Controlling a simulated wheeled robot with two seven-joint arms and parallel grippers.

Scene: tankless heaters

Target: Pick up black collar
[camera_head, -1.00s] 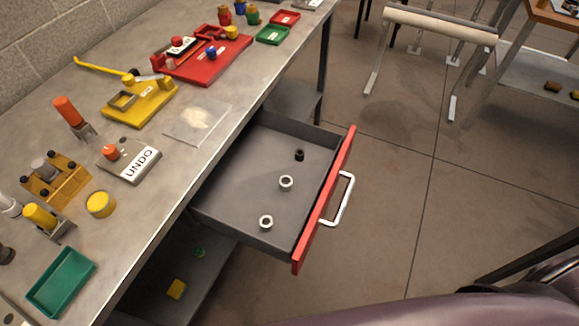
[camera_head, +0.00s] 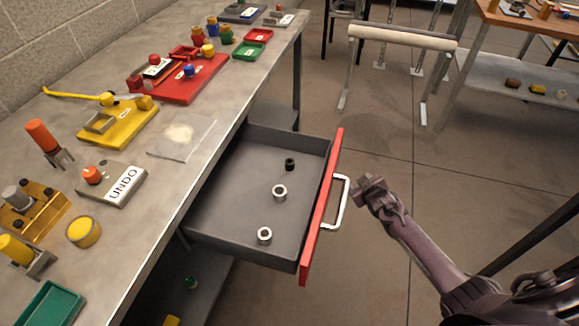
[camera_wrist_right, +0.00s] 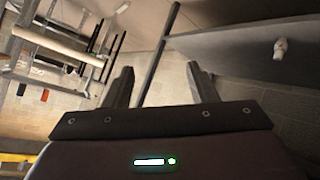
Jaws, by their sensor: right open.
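The black collar (camera_head: 290,164) is a small dark ring in the open grey drawer (camera_head: 225,205), near its far end. Two light metal collars, one in the middle (camera_head: 279,193) and one nearer (camera_head: 264,236), lie in the same drawer. My right gripper (camera_head: 368,184) is outside the drawer, just right of its white handle (camera_head: 338,203), and away from the black collar. In the right wrist view its two fingers (camera_wrist_right: 160,85) stand apart with nothing between them. My left gripper is not in view.
The drawer's red front (camera_head: 322,210) and the handle stand between my right gripper and the collars. The workbench (camera_head: 150,215) left of the drawer holds a yellow fixture (camera_head: 118,125), an UNDO block (camera_head: 118,184) and a green tray (camera_head: 50,306). The floor at right is mostly clear.

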